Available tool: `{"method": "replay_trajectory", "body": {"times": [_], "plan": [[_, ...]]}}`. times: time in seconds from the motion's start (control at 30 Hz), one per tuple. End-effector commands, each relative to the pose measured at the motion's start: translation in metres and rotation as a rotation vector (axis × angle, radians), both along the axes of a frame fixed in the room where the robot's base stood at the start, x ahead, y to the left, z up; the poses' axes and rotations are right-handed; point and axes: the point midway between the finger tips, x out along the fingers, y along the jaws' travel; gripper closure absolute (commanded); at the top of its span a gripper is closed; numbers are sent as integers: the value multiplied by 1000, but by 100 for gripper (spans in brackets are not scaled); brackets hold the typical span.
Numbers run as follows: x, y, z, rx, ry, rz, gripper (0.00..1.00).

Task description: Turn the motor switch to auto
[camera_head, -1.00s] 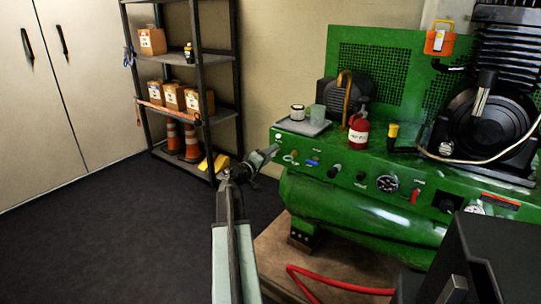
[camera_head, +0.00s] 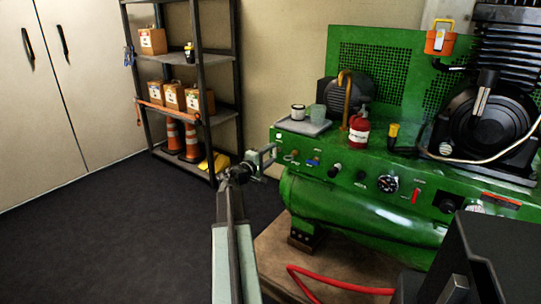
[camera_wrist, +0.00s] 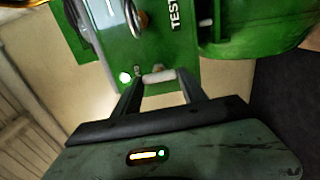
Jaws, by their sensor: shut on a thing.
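The green machine's front panel (camera_head: 325,172) carries a row of small controls. My gripper (camera_head: 268,158) is at the panel's left end. In the wrist view, its two dark fingers (camera_wrist: 160,84) are on either side of a small pale lever (camera_wrist: 158,76), and they are shut on it. The lever's metal stem is beside a lit greenish-white lamp (camera_wrist: 125,77). In the head view my gripper hides most of the lever.
Other panel controls are to the right: a blue one (camera_head: 313,161), dark knobs (camera_head: 361,175), a gauge (camera_head: 388,183) and a red switch (camera_head: 415,196). A grey tray (camera_head: 305,127) and a red bottle (camera_head: 358,132) stand on top. A shelf (camera_head: 190,62) is behind; the dark floor at left is clear.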

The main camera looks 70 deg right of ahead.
Motion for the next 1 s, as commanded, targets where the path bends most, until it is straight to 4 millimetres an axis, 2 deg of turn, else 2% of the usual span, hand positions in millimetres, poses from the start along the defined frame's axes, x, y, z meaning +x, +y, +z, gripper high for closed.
{"method": "replay_trajectory", "body": {"times": [0.27,0.3,0.37,0.4,0.77,0.87,1.0], "plan": [[0,1,-1,2,-1,-1,91],[0,1,-1,2,-1,0,48],[0,1,-1,1,0,0,31],[0,1,-1,1,0,0,29],[1,4,0,0,0,1,29],[4,15,0,0,0,3,29],[10,41,0,0,0,3,29]]}}
